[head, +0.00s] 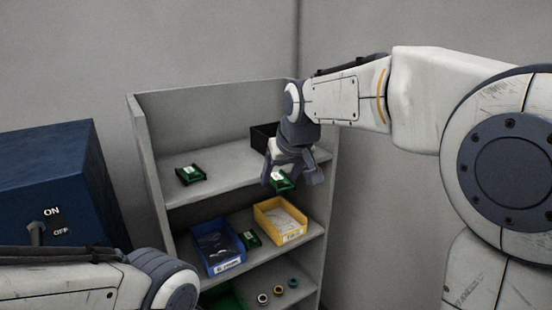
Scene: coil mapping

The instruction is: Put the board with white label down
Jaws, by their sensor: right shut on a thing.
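My right gripper (292,180) reaches to the front of the shelf unit and is shut on a small green board (282,181) with a pale patch. The board is at the front edge of the upper shelf (225,170); I cannot tell whether it touches the shelf. Another green and black board (190,174) lies at the left of the same shelf. A third green board (250,239) with a pale patch sits on the middle shelf between two bins. My left arm shows at the lower left, but its gripper is out of view.
A black bin (263,136) stands behind my right gripper on the upper shelf. A blue bin (217,246) and a yellow bin (281,220) stand on the middle shelf. Several small rings (279,289) lie below. A blue switch box (60,185) is at left. The upper shelf's middle is clear.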

